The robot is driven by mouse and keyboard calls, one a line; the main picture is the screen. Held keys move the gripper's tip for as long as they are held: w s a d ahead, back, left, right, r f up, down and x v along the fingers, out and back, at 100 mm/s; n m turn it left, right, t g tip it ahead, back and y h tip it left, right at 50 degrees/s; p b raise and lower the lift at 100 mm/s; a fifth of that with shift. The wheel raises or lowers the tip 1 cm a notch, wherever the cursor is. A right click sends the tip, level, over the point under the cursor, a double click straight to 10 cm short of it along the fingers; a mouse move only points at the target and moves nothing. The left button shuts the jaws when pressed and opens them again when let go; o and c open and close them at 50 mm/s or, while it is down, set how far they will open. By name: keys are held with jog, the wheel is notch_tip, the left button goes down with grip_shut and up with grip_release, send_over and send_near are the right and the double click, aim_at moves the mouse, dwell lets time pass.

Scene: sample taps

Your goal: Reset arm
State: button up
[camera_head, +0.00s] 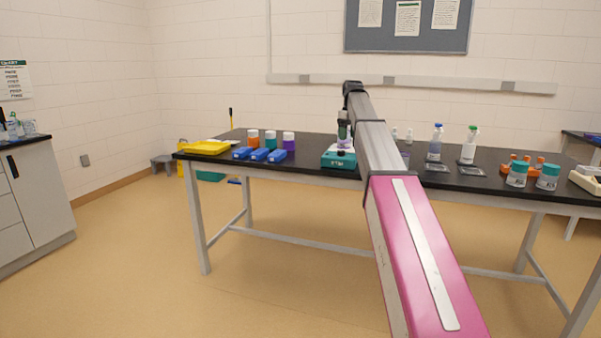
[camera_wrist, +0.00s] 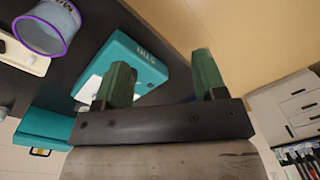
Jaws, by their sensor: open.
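My gripper (camera_wrist: 162,76) is open in the wrist view, with its two green fingers apart and nothing between them. In the head view my gripper (camera_head: 344,133) hangs from the end of my outstretched arm, over the black table (camera_head: 310,146). A teal balance (camera_head: 338,160) sits on the table just below it. In the wrist view the teal balance (camera_wrist: 148,68) lies behind the left finger, which hides part of it. I cannot tell the exact height of the fingers above it.
Blue boxes (camera_head: 258,154), lidded jars (camera_head: 271,139) and a yellow tray (camera_head: 205,147) stand left of the balance. The floor in front is clear at left.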

jog(key=s+f+m, duration=0.1)
jog(key=s+f, duration=0.4)
jog(key=f, duration=0.4)
jog(key=s+f+m, duration=0.1)
jog(key=s+f, duration=0.4)
jog(key=f, duration=0.5)
jog(key=s+f+m, duration=0.2)
jog(key=s+f, duration=0.3)
jog(key=f, duration=0.4)
jog(key=s+f+m, duration=0.3)
jog(key=s+f, duration=1.6)
jog(key=s, duration=0.4)
jog(key=shift+s+a+f+m, duration=0.15)
jog(key=shift+a+f+m, duration=0.15)
jog(key=shift+m, duration=0.1)
